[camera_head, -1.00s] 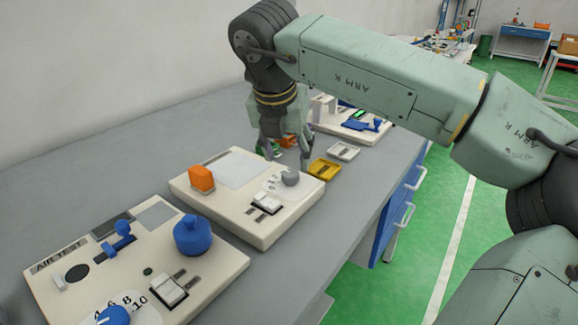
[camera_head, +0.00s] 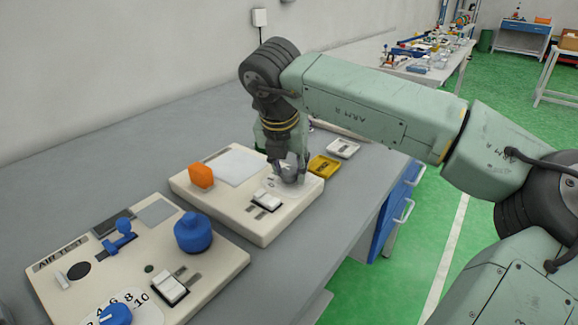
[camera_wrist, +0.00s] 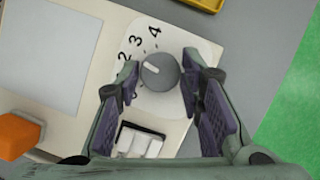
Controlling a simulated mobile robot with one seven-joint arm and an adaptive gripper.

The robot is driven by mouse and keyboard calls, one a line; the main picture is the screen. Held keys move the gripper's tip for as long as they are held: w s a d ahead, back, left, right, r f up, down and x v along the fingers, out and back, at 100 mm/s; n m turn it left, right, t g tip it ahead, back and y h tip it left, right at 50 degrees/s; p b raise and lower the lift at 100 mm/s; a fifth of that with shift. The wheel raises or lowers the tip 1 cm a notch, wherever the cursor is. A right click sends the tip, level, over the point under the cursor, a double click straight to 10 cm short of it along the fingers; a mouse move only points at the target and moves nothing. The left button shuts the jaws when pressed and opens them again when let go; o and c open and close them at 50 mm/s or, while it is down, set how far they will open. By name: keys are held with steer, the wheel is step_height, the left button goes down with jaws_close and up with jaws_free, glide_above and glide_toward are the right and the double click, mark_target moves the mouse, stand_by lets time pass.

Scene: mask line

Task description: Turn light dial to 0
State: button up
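The light dial is a grey round knob (camera_wrist: 160,72) with a white pointer mark. It sits on a white plate (camera_wrist: 151,104) printed with numbers; 2, 3 and 4 show at its upper left. The mark points left and slightly up, roughly toward the 2 side; the lower numbers are partly hidden by a finger. My gripper (camera_wrist: 160,78) is lowered over the knob with its fingers apart, one on each side. Small gaps seem to show between knob and fingers. In the head view my gripper (camera_head: 289,174) covers most of the dial.
The dial's panel (camera_head: 262,230) also carries an orange block (camera_head: 201,176) and a white rocker switch (camera_head: 267,202). A yellow tray (camera_head: 324,166) and a white tray (camera_head: 343,148) lie behind it. The air test panel (camera_head: 210,282) with blue knobs stands at the front left.

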steer(key=c, duration=0.7)
steer(key=shift+o, duration=0.2)
steer(key=shift+n, duration=0.3)
steer(key=shift+d+f+n+y+b, duration=0.15)
steer(key=shift+n+y+b, duration=0.45)
steer(key=shift+n+b, duration=0.55)
steer(key=n+y, duration=0.1)
steer(key=n, duration=0.2)
steer(key=shift+d+n, duration=0.1)
steer(key=shift+n, duration=0.25)
steer(key=n, duration=0.1)
steer(key=n+y, duration=0.1)
steer(key=n, duration=0.1)
steer(key=n+y, duration=0.1)
steer(key=shift+w+d+r+g, duration=0.1)
steer(key=shift+r+g, duration=0.15)
steer(key=shift+g, duration=0.05)
steer(key=shift+n+g+y+p, duration=0.35)
steer(key=shift+n+p, duration=0.25)
steer(key=shift+n, duration=0.9)
steer(key=shift+f, duration=0.1)
